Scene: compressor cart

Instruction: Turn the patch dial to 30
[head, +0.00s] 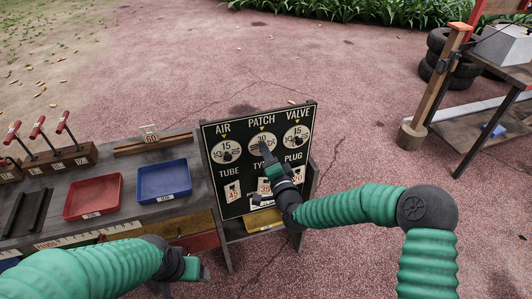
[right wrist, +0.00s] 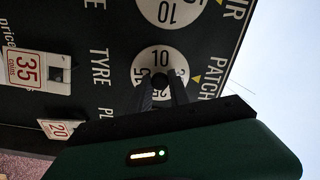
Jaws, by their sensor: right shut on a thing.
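The dark sign board (head: 209,139) stands upright at the end of the workbench. Its patch dial (head: 254,140) is a white disc, the middle one of three, under the PATCH label and a yellow mark. The figure 30 shows at its top, below the mark. My right gripper (head: 266,151) is shut on the dial's knob and hides its lower part. In the right wrist view, the patch dial (right wrist: 160,60) shows 10 and 15, with the fingers (right wrist: 161,93) over the knob. The figure beside the yellow mark (right wrist: 196,79) is partly hidden there.
The air dial (head: 226,151) and valve dial (head: 297,137) flank it, both showing 15. Price cards (head: 233,192) hang below. A red tray (head: 92,197) and blue tray (head: 164,181) lie on the bench (head: 125,170). The ground behind the board is free.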

